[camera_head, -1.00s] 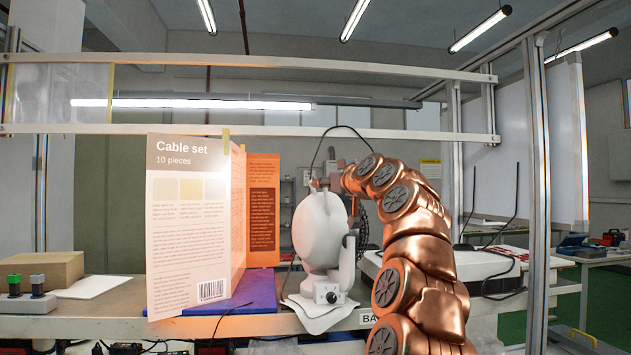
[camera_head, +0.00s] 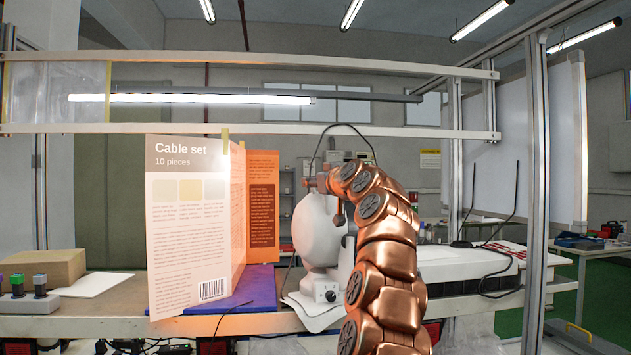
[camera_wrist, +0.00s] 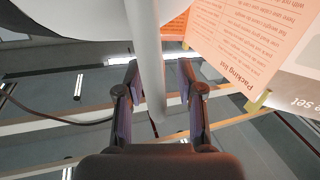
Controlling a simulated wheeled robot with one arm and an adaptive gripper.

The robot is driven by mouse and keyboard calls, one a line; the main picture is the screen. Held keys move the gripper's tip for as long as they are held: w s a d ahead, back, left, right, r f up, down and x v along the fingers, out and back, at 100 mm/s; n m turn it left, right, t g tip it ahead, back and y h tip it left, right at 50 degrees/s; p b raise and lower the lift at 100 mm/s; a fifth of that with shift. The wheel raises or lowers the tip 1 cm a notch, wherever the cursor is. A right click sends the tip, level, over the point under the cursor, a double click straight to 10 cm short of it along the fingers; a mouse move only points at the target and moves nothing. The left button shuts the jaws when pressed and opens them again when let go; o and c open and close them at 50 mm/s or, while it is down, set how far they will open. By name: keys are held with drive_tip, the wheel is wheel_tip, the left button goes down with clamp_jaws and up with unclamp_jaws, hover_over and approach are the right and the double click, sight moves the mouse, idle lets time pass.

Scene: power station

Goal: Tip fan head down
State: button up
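The white fan (camera_head: 314,235) stands on the bench in the head view, its round head upright above a base with a dark knob (camera_head: 326,296). My gripper (camera_wrist: 158,72) is at the top of the fan in the head view, partly hidden by my arm. In the wrist view its two fingers are apart, on either side of a pale bar (camera_wrist: 143,40) that appears to belong to the fan. Gaps show beside the bar, so the fingers do not look closed on it. The white round edge of the fan head (camera_wrist: 65,8) fills the upper left.
A tall "Cable set" card (camera_head: 190,235) stands left of the fan on a blue mat (camera_head: 262,284), with an orange panel (camera_head: 263,205) behind. A cardboard box (camera_head: 45,267) and button block (camera_head: 28,303) are far left. Frame rails cross behind; a post (camera_head: 537,180) stands right.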

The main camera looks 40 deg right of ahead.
drive_tip(key=shift+c, duration=0.3)
clamp_jaws()
idle(0.3)
